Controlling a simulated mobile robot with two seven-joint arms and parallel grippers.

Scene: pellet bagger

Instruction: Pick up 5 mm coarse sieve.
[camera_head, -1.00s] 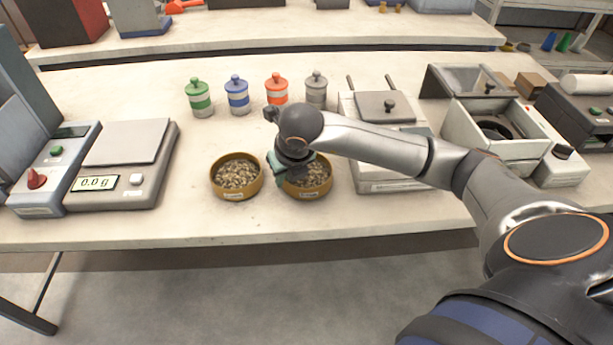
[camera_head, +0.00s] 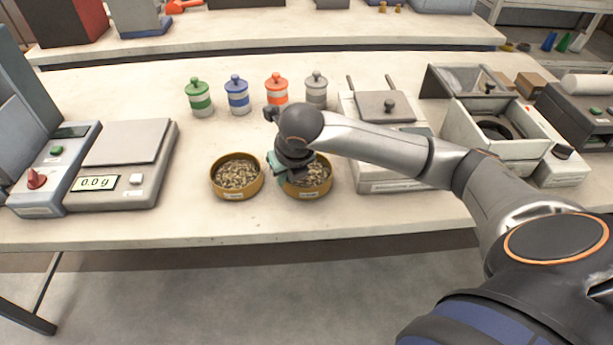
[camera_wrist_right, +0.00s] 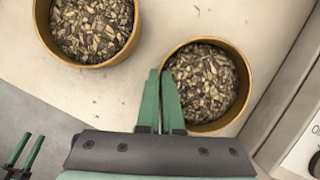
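Two round ochre sieves full of pale and brown pieces are on the bench: a left-hand one (camera_head: 237,194) and a right-hand one (camera_head: 307,195). Their labels are too small to read. My right gripper (camera_wrist_right: 160,74) is at the left wall of the right-hand sieve (camera_wrist_right: 245,97). One green finger is outside the rim and one inside, with only a thin gap between them, so it looks shut on the wall. The left-hand sieve (camera_wrist_right: 48,40) stands apart from the fingers. Another pair of green fingers, my left gripper (camera_wrist_right: 34,137), shows parted and empty low in the wrist view.
A scale (camera_head: 125,150) reading 0.0 g stands at the left. Several lidded jars, such as the blue one (camera_head: 237,95), stand behind the sieves. A boxy device (camera_head: 385,180) stands close to the right. The bench front (camera_head: 160,228) is clear.

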